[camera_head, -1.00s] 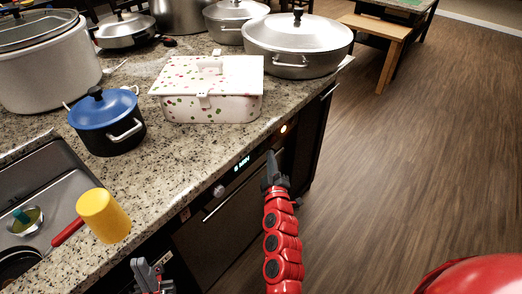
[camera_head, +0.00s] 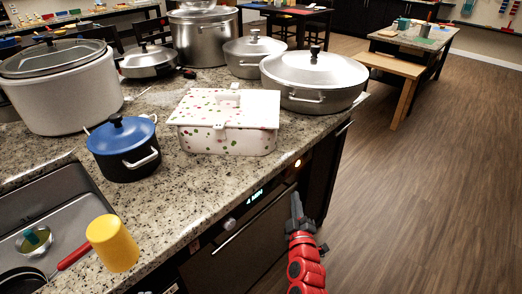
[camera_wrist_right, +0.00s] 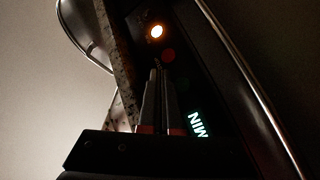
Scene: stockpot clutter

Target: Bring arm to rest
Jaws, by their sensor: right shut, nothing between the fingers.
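My right gripper (camera_head: 296,212) is at the lower middle of the head view, on its red arm, in front of the oven (camera_head: 255,240) below the counter edge. It points upward, and its fingers are together with nothing between them. In the right wrist view its two fingers (camera_wrist_right: 158,85) lie side by side, with the oven's lit display (camera_wrist_right: 198,124) and a glowing knob (camera_wrist_right: 156,31) close by. My left gripper is not in the head view now.
The granite counter (camera_head: 190,190) holds a blue-lidded pot (camera_head: 125,150), a spotted box (camera_head: 228,125), a large silver pot (camera_head: 315,80), a white cooker (camera_head: 65,95) and a yellow cup (camera_head: 112,243) by the sink (camera_head: 60,215). A wooden bench (camera_head: 400,75) stands beyond. The floor at right is open.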

